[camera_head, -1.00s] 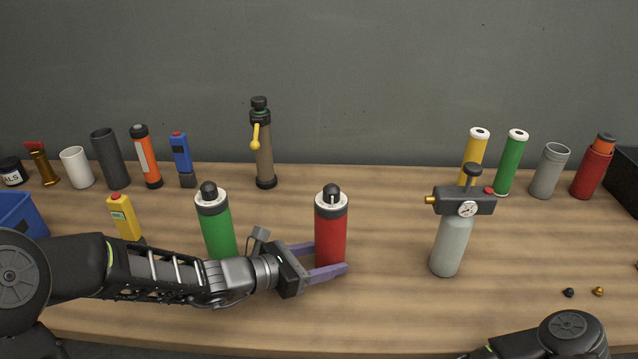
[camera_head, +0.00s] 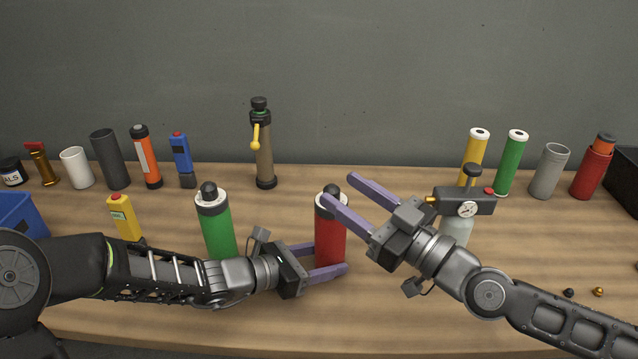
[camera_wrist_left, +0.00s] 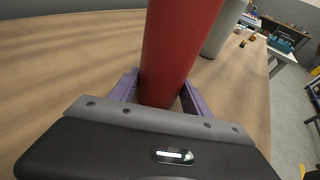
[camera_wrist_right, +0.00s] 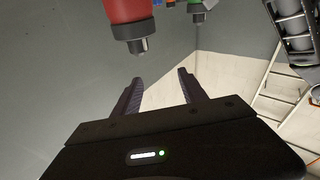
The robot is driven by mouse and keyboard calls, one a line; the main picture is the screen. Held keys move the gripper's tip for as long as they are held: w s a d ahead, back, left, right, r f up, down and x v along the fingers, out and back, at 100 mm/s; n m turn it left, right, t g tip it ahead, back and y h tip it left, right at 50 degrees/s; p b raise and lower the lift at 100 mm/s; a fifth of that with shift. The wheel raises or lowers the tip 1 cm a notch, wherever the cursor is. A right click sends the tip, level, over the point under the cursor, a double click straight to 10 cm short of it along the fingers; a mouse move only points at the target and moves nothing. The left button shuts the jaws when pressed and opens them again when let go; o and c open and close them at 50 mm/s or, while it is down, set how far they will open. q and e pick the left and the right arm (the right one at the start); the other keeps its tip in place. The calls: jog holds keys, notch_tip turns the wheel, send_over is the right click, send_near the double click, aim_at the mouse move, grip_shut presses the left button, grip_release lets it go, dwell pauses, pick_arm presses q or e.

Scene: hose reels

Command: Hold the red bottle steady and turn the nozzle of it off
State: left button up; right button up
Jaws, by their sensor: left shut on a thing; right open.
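The red bottle (camera_head: 330,238) stands upright on the bench in the head view, with a white collar and a dark nozzle (camera_head: 333,189) on top. My left gripper (camera_head: 328,258) is shut on its lower body, one finger on each side; the red body also fills the middle of the left wrist view (camera_wrist_left: 178,50). My right gripper (camera_head: 345,190) is open and empty, its fingers at nozzle height by the bottle's top, one finger partly covering the collar. In the right wrist view the nozzle (camera_wrist_right: 138,45) is beyond the fingertips, apart from them.
A green bottle (camera_head: 217,232) stands left of the red one. A grey bottle with a gauge (camera_head: 467,209) stands right, partly behind my right gripper. Several tubes and tools line the back. A blue bin (camera_head: 18,215) is at far left.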

aim_at(325, 187)
jog(key=shift+m+g+h, duration=0.5)
jog(key=shift+g+h, duration=0.2)
jog(key=d+f, duration=0.1)
jog(key=d, duration=0.1)
jog(key=d+f, duration=0.2)
jog(key=shift+w+f, duration=0.15)
jog(key=shift+f, duration=0.15)
jog(key=x, duration=1.2)
jog(key=shift+d, duration=0.1)
jog(key=shift+c, duration=0.4)
grip_shut()
